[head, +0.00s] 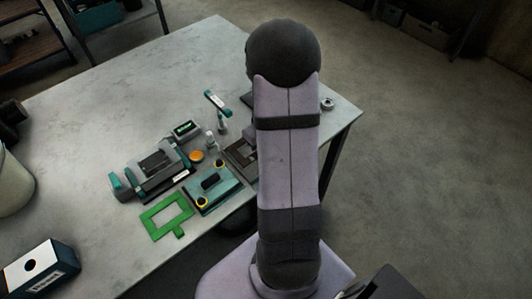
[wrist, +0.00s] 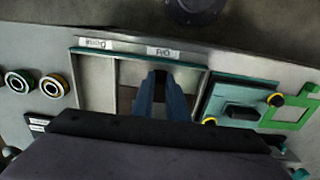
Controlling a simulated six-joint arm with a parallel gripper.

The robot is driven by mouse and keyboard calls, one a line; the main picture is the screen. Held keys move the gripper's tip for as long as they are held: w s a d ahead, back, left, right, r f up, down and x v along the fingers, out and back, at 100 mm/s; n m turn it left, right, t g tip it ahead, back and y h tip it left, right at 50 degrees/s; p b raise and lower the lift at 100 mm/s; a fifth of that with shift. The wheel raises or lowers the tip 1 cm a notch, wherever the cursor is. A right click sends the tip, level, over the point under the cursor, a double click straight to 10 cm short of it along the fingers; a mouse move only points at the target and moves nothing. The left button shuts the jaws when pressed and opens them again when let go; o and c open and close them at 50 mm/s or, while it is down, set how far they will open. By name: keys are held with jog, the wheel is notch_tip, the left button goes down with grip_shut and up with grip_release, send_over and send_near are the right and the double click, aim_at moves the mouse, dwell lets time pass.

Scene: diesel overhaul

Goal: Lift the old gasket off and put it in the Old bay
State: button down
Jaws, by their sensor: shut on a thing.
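My gripper (wrist: 160,77) points down over the tray (wrist: 77,75), in front of its right bay in the wrist view. That bay's label (wrist: 165,51) reads Old upside down. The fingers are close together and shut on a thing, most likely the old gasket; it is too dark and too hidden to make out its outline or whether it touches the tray. In the head view my arm covers the gripper and part of the tray (head: 236,150). A bright green gasket (head: 151,223) lies flat on the table, also partly in the wrist view (wrist: 301,101).
A teal plate with yellow-ringed knobs (head: 223,179) lies beside the green gasket. A dark machine block (head: 153,166), an orange-topped round part (head: 196,156) and small bottles stand near. Two ringed round parts (wrist: 55,87) are left of the tray. The table's far left is clear.

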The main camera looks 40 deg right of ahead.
dwell(0.4)
jog(key=c, duration=1.7)
grip_release()
jog(key=shift+o, duration=0.2)
notch_tip(320, 180, up, 6)
jog(key=p, duration=0.5)
jog(key=shift+p, duration=0.35)
jog(key=shift+r, duration=0.1)
notch_tip(320, 180, up, 4)
jog(key=p, duration=0.3)
jog(key=shift+p, duration=0.3)
